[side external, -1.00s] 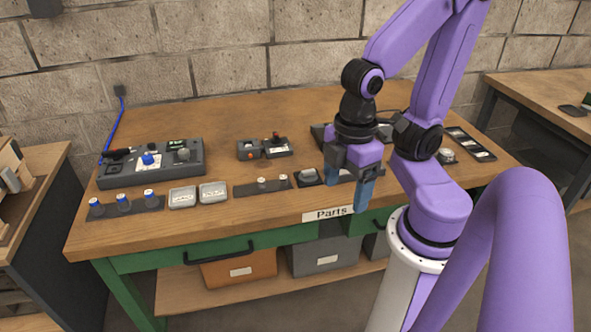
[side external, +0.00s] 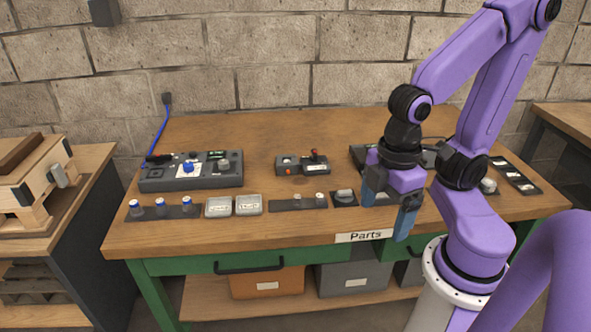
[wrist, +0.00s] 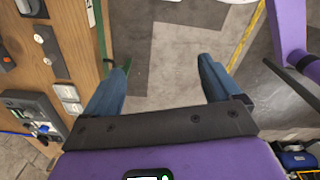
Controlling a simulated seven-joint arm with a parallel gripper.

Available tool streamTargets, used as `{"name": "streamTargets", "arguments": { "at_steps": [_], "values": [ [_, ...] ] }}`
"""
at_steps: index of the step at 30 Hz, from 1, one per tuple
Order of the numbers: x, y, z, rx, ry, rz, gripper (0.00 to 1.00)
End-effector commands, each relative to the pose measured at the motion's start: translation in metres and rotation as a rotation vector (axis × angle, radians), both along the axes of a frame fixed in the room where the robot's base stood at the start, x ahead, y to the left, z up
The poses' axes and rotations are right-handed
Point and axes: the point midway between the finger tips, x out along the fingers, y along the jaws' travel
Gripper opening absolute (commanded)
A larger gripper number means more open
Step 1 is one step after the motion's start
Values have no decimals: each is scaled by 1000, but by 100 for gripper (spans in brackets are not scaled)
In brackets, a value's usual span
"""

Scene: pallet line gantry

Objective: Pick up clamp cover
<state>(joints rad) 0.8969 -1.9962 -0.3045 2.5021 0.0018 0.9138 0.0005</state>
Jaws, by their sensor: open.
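No part is plainly recognisable as the clamp cover. A small grey part on a dark square pad (side external: 344,197) sits near the bench's front edge, just left of my gripper, and may be it; I cannot tell. My gripper (side external: 387,210) is open and empty, pointing down above the front right of the bench near the "Parts" label (side external: 365,236). In the wrist view my gripper (wrist: 164,65) has its blue fingers spread, with only floor between them. The bench (wrist: 82,40) lies to the left there. My arm hides part of the bench's right side.
Two grey labelled boxes (side external: 234,206), a strip of blue-topped knobs (side external: 161,208) and a dark strip with small pegs (side external: 297,203) line the front. A control console (side external: 191,171) and a small switch box (side external: 302,165) stand behind. The back middle is clear.

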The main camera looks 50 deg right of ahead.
Motion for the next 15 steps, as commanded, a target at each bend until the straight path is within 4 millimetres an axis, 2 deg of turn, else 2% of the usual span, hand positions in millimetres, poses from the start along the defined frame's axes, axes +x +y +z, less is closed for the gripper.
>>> {"name": "streamTargets", "arguments": {
  "at_steps": [8,11,15],
  "values": [
    [3,0,0,-1,1,-28,91],
    [14,-1,0,-1,3,-125,91],
    [43,-7,0,-3,7,-385,91]
  ]
}}
